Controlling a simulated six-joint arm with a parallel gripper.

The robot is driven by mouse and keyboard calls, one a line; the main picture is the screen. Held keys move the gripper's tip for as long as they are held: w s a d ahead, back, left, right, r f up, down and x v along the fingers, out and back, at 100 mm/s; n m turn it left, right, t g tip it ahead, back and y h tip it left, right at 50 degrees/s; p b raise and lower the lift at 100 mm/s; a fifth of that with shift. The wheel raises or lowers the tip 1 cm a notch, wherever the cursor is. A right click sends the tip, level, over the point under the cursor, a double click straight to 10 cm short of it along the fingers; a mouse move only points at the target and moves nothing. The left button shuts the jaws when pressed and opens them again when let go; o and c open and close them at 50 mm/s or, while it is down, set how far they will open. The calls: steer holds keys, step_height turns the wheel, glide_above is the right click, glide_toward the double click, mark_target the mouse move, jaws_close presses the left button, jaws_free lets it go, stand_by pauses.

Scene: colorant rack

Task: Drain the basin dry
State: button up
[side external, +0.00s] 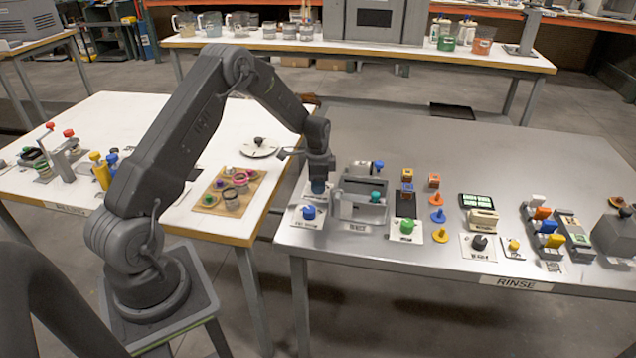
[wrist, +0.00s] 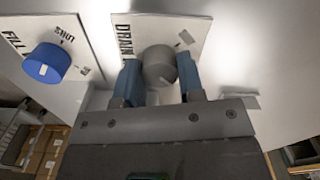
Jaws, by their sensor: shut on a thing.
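A grey drain knob (wrist: 158,66) stands on a white plate lettered DRAIN (wrist: 122,62) in the wrist view. My gripper (wrist: 160,75) has a blue finger on each side of this knob and is shut on it. In the side view my gripper (side external: 318,184) reaches down at the left end of the metal table, and the knob is hidden there. A grey open box (side external: 352,212), which looks like the basin, stands just right of it. I cannot tell whether it holds liquid. A blue knob (wrist: 46,63) on the FILL plate is beside the drain plate, near a SHUT mark.
Right of the box stand a green knob (side external: 407,227), small orange and blue pieces and a dark knob (side external: 479,242). A white table (side external: 120,120) with a wooden tray (side external: 206,207) is at the left. The metal table's back is mostly clear.

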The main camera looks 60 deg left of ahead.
steer(key=shift+n, duration=0.3)
steer(key=n, duration=1.2)
steer(key=shift+n, duration=2.5)
steer(key=o, duration=0.9)
step_height(320, 180, up, 14)
steer(key=shift+f, duration=0.1)
